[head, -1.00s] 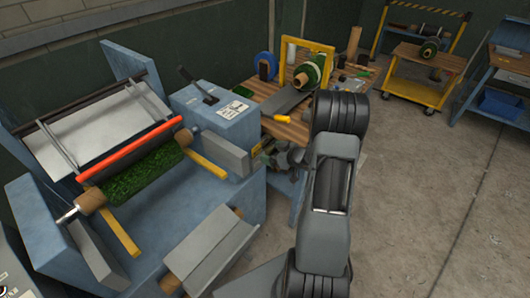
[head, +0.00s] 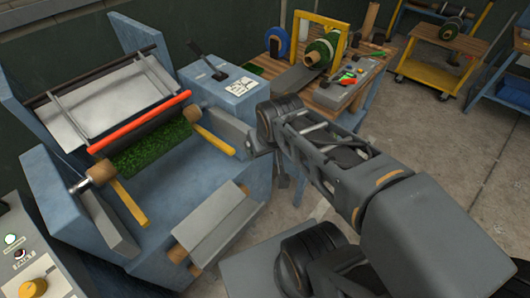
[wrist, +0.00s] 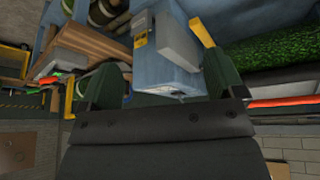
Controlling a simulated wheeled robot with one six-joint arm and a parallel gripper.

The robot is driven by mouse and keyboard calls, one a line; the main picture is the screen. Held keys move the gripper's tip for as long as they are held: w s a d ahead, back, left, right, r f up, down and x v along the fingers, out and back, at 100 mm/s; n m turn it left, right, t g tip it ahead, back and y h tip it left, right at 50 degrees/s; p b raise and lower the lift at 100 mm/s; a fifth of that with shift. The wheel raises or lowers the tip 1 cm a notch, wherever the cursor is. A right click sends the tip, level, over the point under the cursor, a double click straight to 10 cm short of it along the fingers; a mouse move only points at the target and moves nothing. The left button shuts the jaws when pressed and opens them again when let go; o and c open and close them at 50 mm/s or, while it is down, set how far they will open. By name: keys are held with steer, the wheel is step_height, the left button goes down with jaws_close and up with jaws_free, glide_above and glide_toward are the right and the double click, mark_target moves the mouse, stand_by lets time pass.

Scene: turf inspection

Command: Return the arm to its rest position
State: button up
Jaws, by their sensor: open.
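My arm (head: 350,170) reaches from the lower right of the head view toward the side of the blue inspection machine (head: 240,112). Its wrist end stands in front of the gap between the machine and the wooden bench. In the wrist view my gripper (wrist: 160,82) shows two dark green fingers spread wide, with nothing held between them. A blue block of the machine (wrist: 165,62) is seen beyond the fingers; I cannot tell how far off. In the head view the fingers are mostly hidden by the arm.
A green turf roll (head: 150,148) lies in the machine below a red bar (head: 140,122). A wooden bench (head: 325,92) holds another turf roll (head: 322,50) and a grey panel with small coloured items. A yellow cart (head: 435,70) stands behind. Concrete floor (head: 440,140) is clear at right.

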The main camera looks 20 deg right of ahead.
steer(key=shift+s+a+g+y, duration=0.3)
steer(key=shift+s+a, duration=0.55)
steer(key=shift+s, duration=0.25)
stand_by(0.6)
